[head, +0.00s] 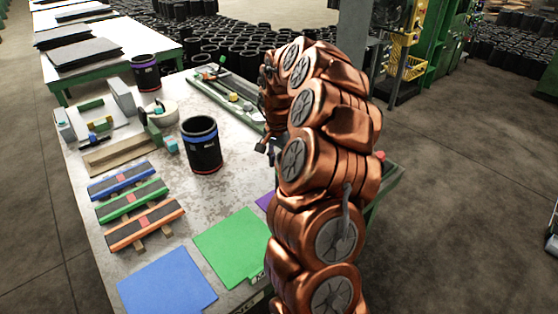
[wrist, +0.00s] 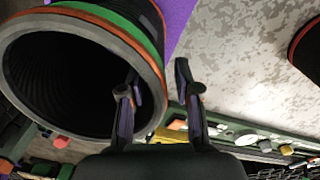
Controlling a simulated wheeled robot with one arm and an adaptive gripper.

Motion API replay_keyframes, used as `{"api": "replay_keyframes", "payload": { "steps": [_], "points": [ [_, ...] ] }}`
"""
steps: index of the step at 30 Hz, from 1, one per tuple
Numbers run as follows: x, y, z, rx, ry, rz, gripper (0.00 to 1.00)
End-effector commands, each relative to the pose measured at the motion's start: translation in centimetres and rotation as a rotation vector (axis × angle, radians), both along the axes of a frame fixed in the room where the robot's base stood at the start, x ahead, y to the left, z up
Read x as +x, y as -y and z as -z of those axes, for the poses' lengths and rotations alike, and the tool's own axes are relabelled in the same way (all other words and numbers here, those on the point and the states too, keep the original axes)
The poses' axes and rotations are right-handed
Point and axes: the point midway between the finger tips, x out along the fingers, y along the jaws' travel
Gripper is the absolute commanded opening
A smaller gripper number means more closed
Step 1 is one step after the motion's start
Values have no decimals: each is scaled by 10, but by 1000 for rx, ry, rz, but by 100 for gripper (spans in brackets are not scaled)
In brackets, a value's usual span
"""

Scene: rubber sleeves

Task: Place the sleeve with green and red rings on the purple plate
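The sleeve with green and red rings (wrist: 148,40) is black and hollow; its open mouth fills the upper left of the wrist view. The purple plate (wrist: 178,18) shows around the sleeve's far side, and the sleeve appears to stand on it. A sliver of the plate shows in the head view (head: 264,203) beside my arm. My gripper (wrist: 156,75) is open at the sleeve's rim. One finger is over the mouth, the other outside the wall with a visible gap. Whether the first finger touches the wall is unclear. In the head view my arm hides the gripper and this sleeve.
A sleeve with blue and red rings (head: 201,145) stands on the table. A purple-ringed sleeve (head: 146,72) stands farther back. A green plate (head: 233,246) and a blue plate (head: 167,284) lie bare at the front. Striped blocks (head: 131,201) and tools occupy the left and back.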

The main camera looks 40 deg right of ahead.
Motion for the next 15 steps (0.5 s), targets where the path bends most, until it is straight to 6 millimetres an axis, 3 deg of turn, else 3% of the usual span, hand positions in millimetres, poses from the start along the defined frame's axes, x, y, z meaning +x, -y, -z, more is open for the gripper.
{"api": "replay_keyframes", "payload": {
  "steps": [11, 15],
  "points": [
    [0, 1, -2, -2, 1, 0, 33],
    [2, 0, -18, -3, 3, -1, 33]
  ]
}}
